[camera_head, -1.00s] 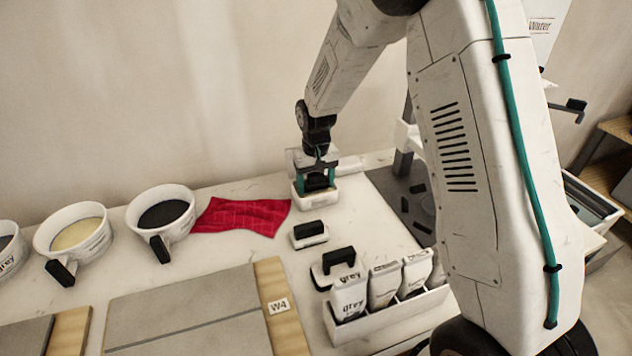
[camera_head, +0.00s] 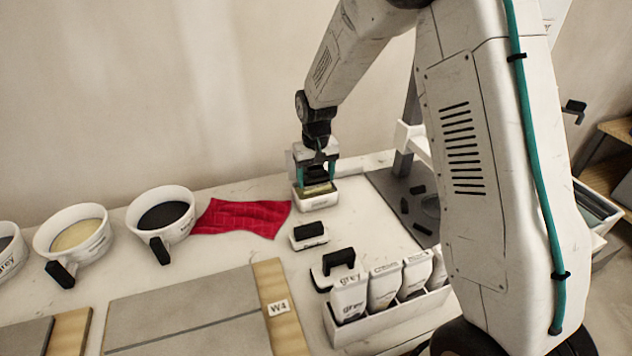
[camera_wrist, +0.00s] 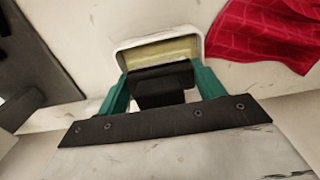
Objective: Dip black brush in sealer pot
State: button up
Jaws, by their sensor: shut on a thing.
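My gripper (camera_head: 317,177) has teal fingers and is shut on the black brush (camera_wrist: 160,82), seen in the wrist view as a black block between the fingers. In the head view the gripper is just above the sealer pot (camera_head: 317,203), a small white rectangular tub near the back of the bench. In the wrist view the pot (camera_wrist: 121,52) shows a yellowish inside right beside the brush. The brush's lower end is hidden, so I cannot tell whether it touches the sealer.
A red cloth (camera_head: 243,217) lies left of the pot. Two black-and-white hand tools (camera_head: 309,236) (camera_head: 333,267) and a white box of grout bags (camera_head: 385,318) stand in front. Cups (camera_head: 160,215) (camera_head: 75,237) are at left. A grey tray (camera_head: 398,207) is at right.

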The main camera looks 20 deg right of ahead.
jog(key=shift+r, duration=4.75)
